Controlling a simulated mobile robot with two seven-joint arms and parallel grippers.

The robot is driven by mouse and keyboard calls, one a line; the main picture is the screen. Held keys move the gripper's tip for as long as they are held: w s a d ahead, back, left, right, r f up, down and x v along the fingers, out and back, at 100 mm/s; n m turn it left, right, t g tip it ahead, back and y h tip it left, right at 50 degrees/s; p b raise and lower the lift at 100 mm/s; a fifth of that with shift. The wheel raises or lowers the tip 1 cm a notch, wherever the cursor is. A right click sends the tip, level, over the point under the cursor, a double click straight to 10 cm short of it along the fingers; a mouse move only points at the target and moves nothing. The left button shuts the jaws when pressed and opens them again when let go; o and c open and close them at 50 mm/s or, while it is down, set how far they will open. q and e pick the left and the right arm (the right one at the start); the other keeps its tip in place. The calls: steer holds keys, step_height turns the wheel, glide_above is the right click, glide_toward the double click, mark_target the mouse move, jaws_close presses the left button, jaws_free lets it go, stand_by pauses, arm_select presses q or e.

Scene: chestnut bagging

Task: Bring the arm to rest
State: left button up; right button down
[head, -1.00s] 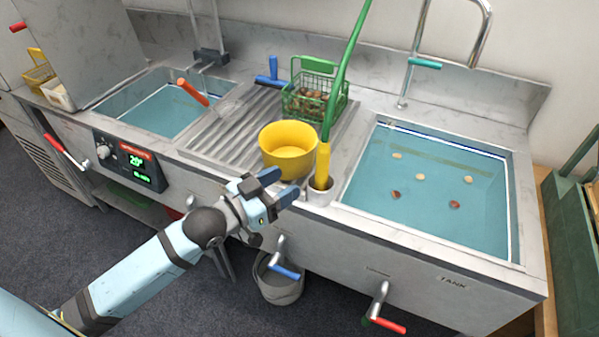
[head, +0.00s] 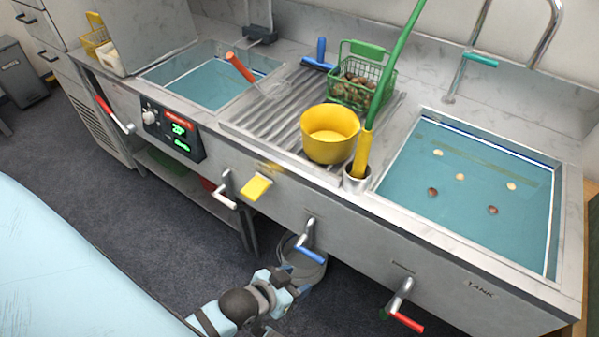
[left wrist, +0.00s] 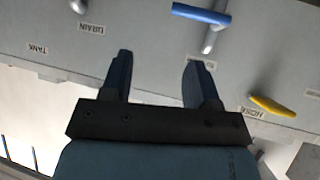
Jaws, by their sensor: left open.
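My left arm comes in low at the bottom of the head view, with my left gripper (head: 283,284) low in front of the sink unit, below the levers and by the grey bucket (head: 303,262). Its fingers are hard to make out there. In the left wrist view, my left gripper (left wrist: 158,62) shows two dark blue fingers set wide apart with nothing between them. They point at the unit's grey front panel (left wrist: 150,25), which appears upside down. A blue-handled lever (left wrist: 200,14) and a yellow lever (left wrist: 272,106) are seen beyond the fingers. My right gripper is not in view.
Levers jut from the front panel: yellow (head: 257,187), blue (head: 310,254) and red (head: 408,322). On top stand a yellow pot (head: 330,145), a green basket (head: 365,85) of chestnuts and a green-handled tool in a holder (head: 357,182). Several chestnuts are in the right basin (head: 460,225).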

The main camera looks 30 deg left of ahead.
arm_select(q)
step_height(320, 180, up, 14)
steer(key=a+p, duration=0.1)
steer(key=p, duration=1.6)
steer(key=shift+s+r+m, duration=0.15)
steer(key=shift+s+m, duration=0.15)
steer(key=shift+s, duration=0.15)
steer(key=shift+a, duration=0.1)
steer(key=shift+c, duration=1.2)
steer(key=shift+r, duration=0.1)
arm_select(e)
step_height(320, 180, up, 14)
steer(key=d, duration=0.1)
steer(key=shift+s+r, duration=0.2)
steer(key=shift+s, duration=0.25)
